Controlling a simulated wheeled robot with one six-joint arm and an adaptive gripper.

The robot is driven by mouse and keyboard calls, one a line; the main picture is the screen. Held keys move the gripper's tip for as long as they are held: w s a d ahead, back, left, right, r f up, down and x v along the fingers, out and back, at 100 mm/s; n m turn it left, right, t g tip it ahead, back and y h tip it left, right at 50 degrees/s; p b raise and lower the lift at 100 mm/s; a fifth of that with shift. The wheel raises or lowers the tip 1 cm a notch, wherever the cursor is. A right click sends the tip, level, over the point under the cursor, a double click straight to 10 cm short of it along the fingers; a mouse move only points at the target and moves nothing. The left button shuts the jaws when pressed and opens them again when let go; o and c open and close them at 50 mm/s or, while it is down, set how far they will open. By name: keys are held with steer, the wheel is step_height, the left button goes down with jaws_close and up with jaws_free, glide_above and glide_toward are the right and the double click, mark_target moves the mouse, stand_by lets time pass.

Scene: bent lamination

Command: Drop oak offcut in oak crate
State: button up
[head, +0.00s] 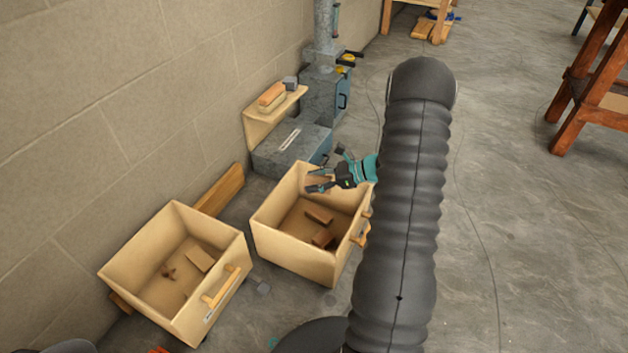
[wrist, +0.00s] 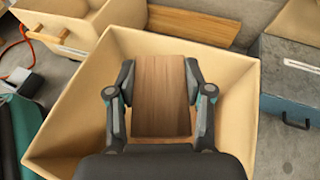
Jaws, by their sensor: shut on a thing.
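My gripper (head: 335,180) is over the right-hand of two pale wooden crates (head: 275,243), near its back right rim. In the wrist view my gripper (wrist: 159,75) is shut on a brown wooden offcut (wrist: 160,92), with a finger on each side of it. The same crate (wrist: 70,108) surrounds the offcut in that view. In the head view the held piece is not clear. Wood pieces (head: 318,215) lie on this crate's floor. The left crate (head: 160,240) also holds small wood pieces. I cannot read which crate is the oak one.
A grey-blue metal box (head: 290,150) stands behind the right crate, beside a machine column (head: 325,85). A small shelf (head: 272,118) carries blocks. A plank (head: 220,190) leans at the wall. A brown wooden stand (head: 592,80) is at far right. The concrete floor (head: 530,240) at right is clear.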

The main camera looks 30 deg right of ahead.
step_height(320, 180, down, 5)
steer(key=b, duration=0.3)
steer(key=shift+f, duration=0.1)
steer(key=o, duration=1.3)
steer(key=shift+c, duration=0.2)
steer(key=v, duration=1.2)
